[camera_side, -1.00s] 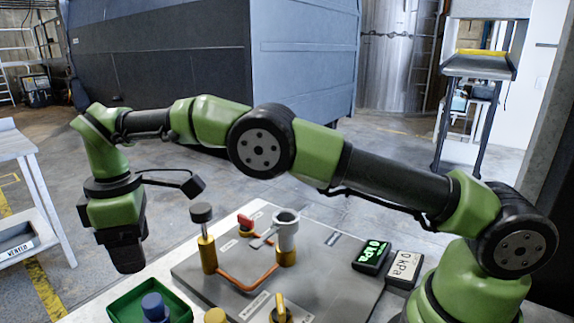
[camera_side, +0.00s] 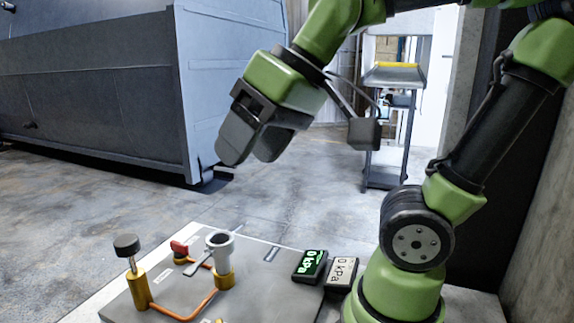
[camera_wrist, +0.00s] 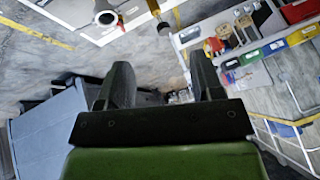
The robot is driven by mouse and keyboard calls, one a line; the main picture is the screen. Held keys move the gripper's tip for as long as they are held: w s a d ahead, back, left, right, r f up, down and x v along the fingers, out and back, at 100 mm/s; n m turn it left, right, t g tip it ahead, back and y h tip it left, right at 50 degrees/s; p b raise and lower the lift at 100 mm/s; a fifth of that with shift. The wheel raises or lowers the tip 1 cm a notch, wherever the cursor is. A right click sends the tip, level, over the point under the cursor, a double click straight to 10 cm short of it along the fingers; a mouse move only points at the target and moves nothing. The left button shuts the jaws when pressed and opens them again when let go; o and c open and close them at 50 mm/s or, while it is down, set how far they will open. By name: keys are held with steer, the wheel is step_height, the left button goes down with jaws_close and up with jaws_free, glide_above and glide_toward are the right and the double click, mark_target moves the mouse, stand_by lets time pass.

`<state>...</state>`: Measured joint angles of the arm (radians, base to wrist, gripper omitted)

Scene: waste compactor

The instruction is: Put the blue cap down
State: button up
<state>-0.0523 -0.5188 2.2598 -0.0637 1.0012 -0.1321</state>
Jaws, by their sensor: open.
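My gripper (camera_side: 250,148) is raised high above and behind the panel in the side view, tilted down to the left. In the wrist view its two fingers (camera_wrist: 160,85) stand apart with nothing between them, only floor and background beyond. I cannot make out the blue cap in either current view. The green tray is also outside the current side view.
The grey panel (camera_side: 255,290) carries a grey open-topped pipe (camera_side: 221,262), a dark-capped brass post (camera_side: 138,285) and a red-handled valve (camera_side: 180,250). Two pressure displays (camera_side: 310,265) sit at its right. A large blue-grey compactor (camera_side: 110,90) stands behind.

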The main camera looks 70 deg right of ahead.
steer(key=s, duration=0.1)
steer(key=s+f+m, duration=0.1)
steer(key=s+f+m+t, duration=0.1)
steer(key=s, duration=0.1)
steer(key=shift+d+f, duration=0.25)
steer(key=shift+d, duration=0.15)
stand_by(0.8)
